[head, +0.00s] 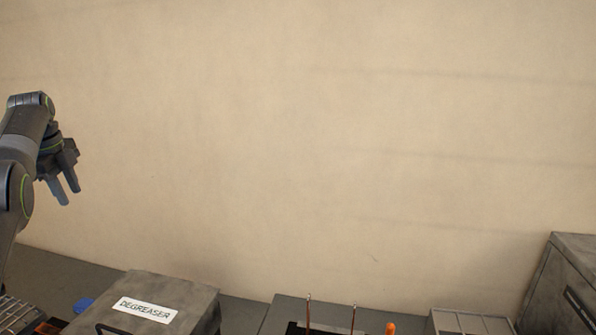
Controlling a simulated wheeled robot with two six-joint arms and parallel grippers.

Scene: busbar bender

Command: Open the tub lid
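A grey tub with a flat lid (185,294) stands at the bottom left of the head view. Its lid is down and carries a white label reading "DEGREASER" (145,310). A dark handle (112,330) shows at the lid's near edge, partly cut off by the frame. My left gripper (66,195) is at the far left, raised well above the bench and up to the left of the tub. Its two fingers point down with a gap between them and nothing in it. My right gripper is not in view.
A grey bench (240,311) runs along a plain beige wall (300,130). Two thin upright rods (354,319) and an orange piece (390,328) stand right of the tub. A grey box (560,285) stands far right. A blue object (83,305) lies left of the tub.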

